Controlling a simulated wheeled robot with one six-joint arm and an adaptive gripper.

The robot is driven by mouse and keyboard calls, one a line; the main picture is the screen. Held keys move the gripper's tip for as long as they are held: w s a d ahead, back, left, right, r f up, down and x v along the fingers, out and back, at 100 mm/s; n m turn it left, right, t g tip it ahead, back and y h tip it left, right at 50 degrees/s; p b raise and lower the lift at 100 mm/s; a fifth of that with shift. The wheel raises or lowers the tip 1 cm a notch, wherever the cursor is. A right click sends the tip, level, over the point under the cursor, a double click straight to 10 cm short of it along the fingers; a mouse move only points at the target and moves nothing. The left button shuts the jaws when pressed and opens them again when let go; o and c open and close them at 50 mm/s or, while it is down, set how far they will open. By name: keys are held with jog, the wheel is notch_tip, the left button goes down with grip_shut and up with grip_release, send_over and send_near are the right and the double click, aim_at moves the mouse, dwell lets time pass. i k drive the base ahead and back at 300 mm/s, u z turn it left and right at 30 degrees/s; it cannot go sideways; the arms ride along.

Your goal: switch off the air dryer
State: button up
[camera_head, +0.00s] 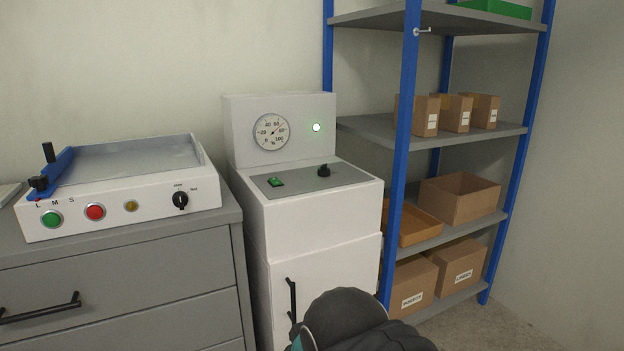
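The gauge needle points to the upper right. On its grey sloped top plate are a green rocker switch (276,182) at the left and a black knob (323,171) at the right. The rocker's exact tilt is too small to tell. A dark rounded part of my arm shows at the bottom edge, in front of the cabinet door. My gripper's fingers are not in view.
A grey drawer unit (120,282) stands left, bearing a white machine (120,212) with buttons and a blue arm. A blue-post shelf rack (398,150) with cardboard boxes stands close on the right. The space above the cabinet's top plate is clear.

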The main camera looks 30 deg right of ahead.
aim_at(274, 181)
jog(key=z, duration=0.3)
jog(key=k, duration=0.75)
jog(key=z, duration=0.6)
jog(key=k, duration=0.6)
jog(key=z, duration=0.4)
jog(key=i, duration=0.85)
jog(key=u, duration=0.6)
jog(key=i, duration=0.9)
jog(key=u, duration=0.7)
